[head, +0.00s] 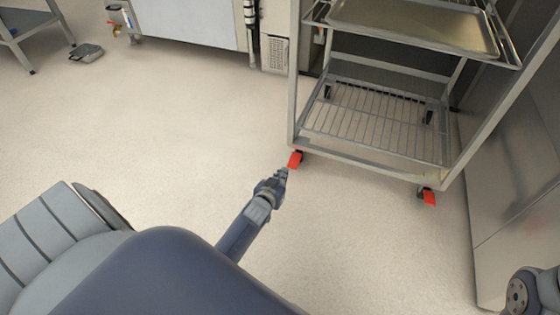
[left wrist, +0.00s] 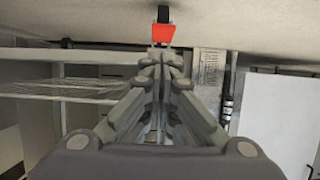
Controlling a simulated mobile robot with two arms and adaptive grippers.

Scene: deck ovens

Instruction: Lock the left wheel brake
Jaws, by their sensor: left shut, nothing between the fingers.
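The left wheel brake (head: 295,159) is a red pedal on the caster at the rack's front left corner. It also shows in the left wrist view (left wrist: 163,34), just beyond my fingertips. My left gripper (head: 283,172) is shut and empty, close to the red pedal. In the left wrist view its fingers (left wrist: 160,58) meet just under the pedal; I cannot tell whether they touch it. A second red brake (head: 429,197) is on the front right caster. The metal rack (head: 360,155) stands upright on its wheels. My right gripper is not in view.
A tray (head: 410,27) lies on the rack above the wire shelf (head: 375,125). A steel cabinet (head: 515,170) stands close on the rack's right. A floor scale (head: 86,52) lies at the far left. The floor left of the rack is clear.

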